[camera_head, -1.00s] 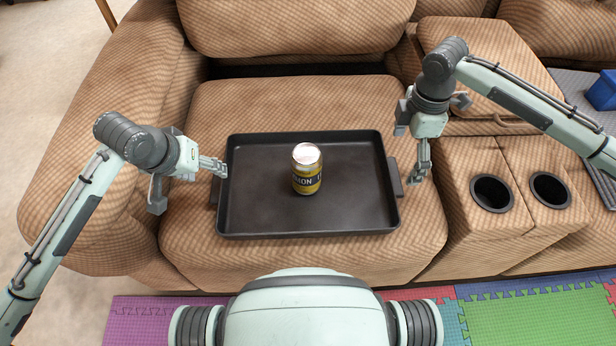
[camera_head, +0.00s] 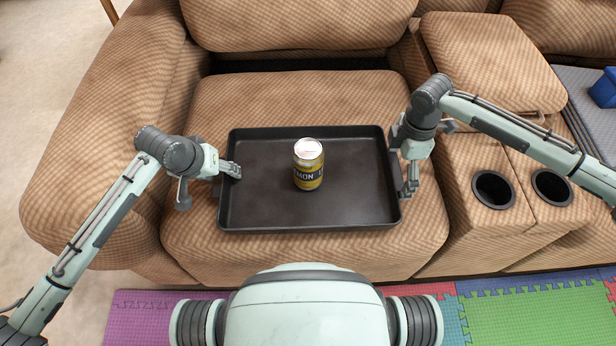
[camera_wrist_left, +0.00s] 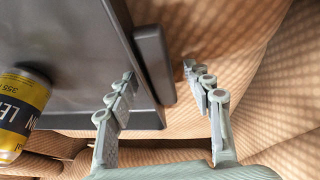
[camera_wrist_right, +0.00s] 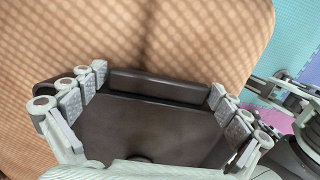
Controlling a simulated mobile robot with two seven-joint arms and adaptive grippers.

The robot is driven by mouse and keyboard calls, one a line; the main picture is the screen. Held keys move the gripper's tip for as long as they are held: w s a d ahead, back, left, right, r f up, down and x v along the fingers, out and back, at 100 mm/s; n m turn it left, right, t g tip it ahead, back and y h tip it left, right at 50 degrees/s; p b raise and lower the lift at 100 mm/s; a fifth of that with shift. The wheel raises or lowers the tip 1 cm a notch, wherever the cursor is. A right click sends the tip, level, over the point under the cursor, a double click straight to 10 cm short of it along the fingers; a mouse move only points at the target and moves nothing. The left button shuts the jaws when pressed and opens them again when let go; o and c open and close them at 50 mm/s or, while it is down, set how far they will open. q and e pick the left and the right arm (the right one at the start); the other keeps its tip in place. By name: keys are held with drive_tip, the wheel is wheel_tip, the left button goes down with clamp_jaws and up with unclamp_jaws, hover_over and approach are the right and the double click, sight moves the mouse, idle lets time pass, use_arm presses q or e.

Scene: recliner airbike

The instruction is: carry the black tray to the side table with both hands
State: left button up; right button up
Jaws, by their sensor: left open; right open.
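The black tray (camera_head: 265,205) lies flat on the tan recliner seat with a yellow-and-black can (camera_head: 308,170) standing upright near its middle. My left gripper (camera_head: 235,172) is open at the tray's left side. In the left wrist view its fingers (camera_wrist_left: 160,85) straddle the tray's side handle (camera_wrist_left: 154,62). My right gripper (camera_head: 411,190) is open at the tray's right side. In the right wrist view its fingers (camera_wrist_right: 160,85) are spread on either side of the other handle (camera_wrist_right: 150,88). Whether the fingers touch the handles is unclear. I cannot identify the side table in these views.
A console with two cup holders (camera_head: 493,190) stands right of the seat. A blue box (camera_head: 604,90) sits on a grey surface (camera_head: 577,88) at the far right. The sofa armrest (camera_head: 95,170) borders the seat on the left. Coloured foam mats (camera_head: 530,315) cover the floor in front.

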use_arm(q)
clamp_jaws()
use_arm(e)
drive_tip(key=c, duration=1.2)
use_arm(q)
drive_tip(key=shift+r, duration=0.1)
use_arm(e)
drive_tip(key=shift+r, duration=0.1)
use_arm(q)
wheel_tip(320, 180, up, 5)
drive_tip(key=p, duration=0.5)
use_arm(e)
wheel_tip(320, 180, up, 5)
